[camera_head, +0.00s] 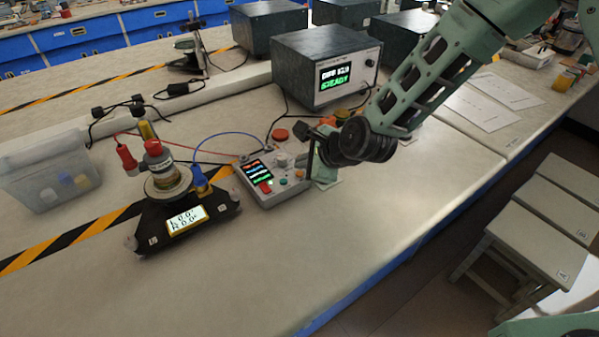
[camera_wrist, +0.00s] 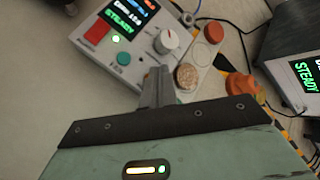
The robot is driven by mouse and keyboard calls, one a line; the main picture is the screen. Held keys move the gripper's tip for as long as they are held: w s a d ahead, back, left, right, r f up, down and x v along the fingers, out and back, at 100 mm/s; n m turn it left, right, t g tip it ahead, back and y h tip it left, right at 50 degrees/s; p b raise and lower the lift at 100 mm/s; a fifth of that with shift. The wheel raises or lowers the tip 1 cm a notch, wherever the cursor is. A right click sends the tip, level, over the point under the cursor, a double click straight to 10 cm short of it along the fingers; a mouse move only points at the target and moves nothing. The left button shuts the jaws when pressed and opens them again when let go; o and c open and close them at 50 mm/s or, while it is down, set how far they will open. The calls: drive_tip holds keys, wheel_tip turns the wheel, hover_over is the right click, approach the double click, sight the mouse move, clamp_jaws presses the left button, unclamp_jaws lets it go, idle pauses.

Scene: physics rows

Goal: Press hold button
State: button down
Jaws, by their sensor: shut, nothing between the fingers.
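The control box (camera_head: 268,184) is a light grey panel on the bench. A green light glows beside the screen. The button labels are too small to read, so I cannot tell which is hold. My gripper (camera_wrist: 158,75) is shut and empty, its tips over the panel's near edge, below the knob; contact cannot be told. In the head view my gripper (camera_head: 309,160) is at the box's right side.
A round tan disc (camera_wrist: 187,76) lies right beside my fingers. An orange knobbed piece (camera_wrist: 240,85) is farther right. A black instrument with a round platform (camera_head: 183,217) stands left of the box. A dark display unit (camera_head: 325,65) stands behind. Cables cross the bench; its front is clear.

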sight(303, 177)
drive_tip(key=shift+f+b, duration=0.3)
drive_tip(key=shift+f, duration=0.15)
drive_tip(key=shift+f+b, duration=0.3)
drive_tip(key=shift+f, duration=0.1)
idle(0.7)
drive_tip(key=shift+r, duration=0.1)
drive_tip(key=shift+r+p, duration=0.65)
drive_tip(key=shift+r, duration=0.1)
wheel_tip(303, 177, up, 5)
drive_tip(key=p, duration=0.3)
drive_tip(key=shift+p, duration=0.35)
idle(0.7)
